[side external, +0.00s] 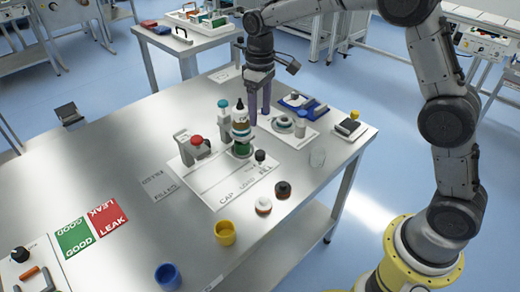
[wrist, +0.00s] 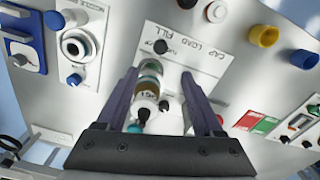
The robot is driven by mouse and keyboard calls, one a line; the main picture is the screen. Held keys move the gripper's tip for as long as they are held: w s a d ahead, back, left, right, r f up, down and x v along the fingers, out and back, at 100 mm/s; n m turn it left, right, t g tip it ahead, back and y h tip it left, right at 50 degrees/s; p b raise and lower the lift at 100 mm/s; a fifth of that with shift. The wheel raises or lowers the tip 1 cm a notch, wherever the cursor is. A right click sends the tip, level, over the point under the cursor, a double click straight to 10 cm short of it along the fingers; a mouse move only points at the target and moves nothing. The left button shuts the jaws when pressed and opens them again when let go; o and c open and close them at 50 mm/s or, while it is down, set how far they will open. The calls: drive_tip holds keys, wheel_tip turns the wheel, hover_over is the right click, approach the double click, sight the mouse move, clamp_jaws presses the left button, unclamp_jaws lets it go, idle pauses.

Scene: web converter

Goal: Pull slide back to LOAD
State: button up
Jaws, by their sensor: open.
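The white station board (side external: 212,190), marked CAP, LOAD and FILL, lies on the metal table. An upright bottle (side external: 240,130) with a brown band and dark tip stands on it above a green base (side external: 243,151), seemingly the slide. A black knob (side external: 260,157) is just right of that base; it also shows in the wrist view (wrist: 161,47). My gripper (side external: 259,116) is open, with purple fingers pointing down just right of the bottle. In the wrist view, the bottle (wrist: 150,70) appears between the spread fingers (wrist: 159,76); I cannot tell whether they touch. The slide's lower parts are partly hidden.
A red-topped press (side external: 197,145) and teal-capped piece (side external: 223,108) stand left of the bottle.

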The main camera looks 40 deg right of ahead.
sight(260, 153)
wheel_tip(260, 153, down, 14)
drive_tip(key=shift+r, duration=0.1)
idle(0.5)
clamp_jaws()
idle(1.3)
